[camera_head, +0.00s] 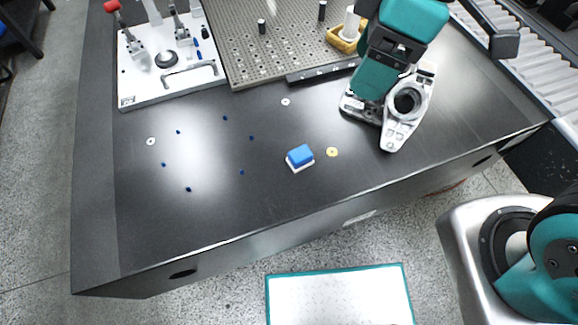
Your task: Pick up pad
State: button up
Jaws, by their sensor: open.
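The pad is most likely the small blue block with a white underside (300,157), lying flat near the middle of the dark table. My gripper (370,96) is at the end of the teal and black wrist, up and to the right of the pad and apart from it. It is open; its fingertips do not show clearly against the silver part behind. Nothing covers the pad.
A silver casting with a round bore (391,136) lies right of the pad. A yellow washer (332,152) lies close beside the pad. Several small blue pieces are scattered to the left. A perforated plate (285,60) and a white fixture board (142,93) stand behind.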

jog(key=w+a+f+n+h+b, duration=0.1)
jog(key=w+a+f+n+b, duration=0.1)
jog(key=w+a+f+n, duration=0.3)
jog(key=w+f+n+h+b, duration=0.1)
jog(key=f+n+b, duration=0.1)
jog(key=f+n, duration=0.35)
jog(key=m+b, duration=0.2)
send_near(301, 153)
jog(key=shift+n, duration=0.25)
jog(key=f, duration=0.3)
jog(key=a+f, duration=0.1)
jog(key=f, duration=0.1)
jog(key=shift+s+f, duration=0.1)
jog(key=shift+s, duration=0.05)
notch_tip(301, 153, down, 6)
jog(key=shift+s+r, duration=0.1)
jog(key=shift+s, duration=0.05)
jog(key=c, duration=1)
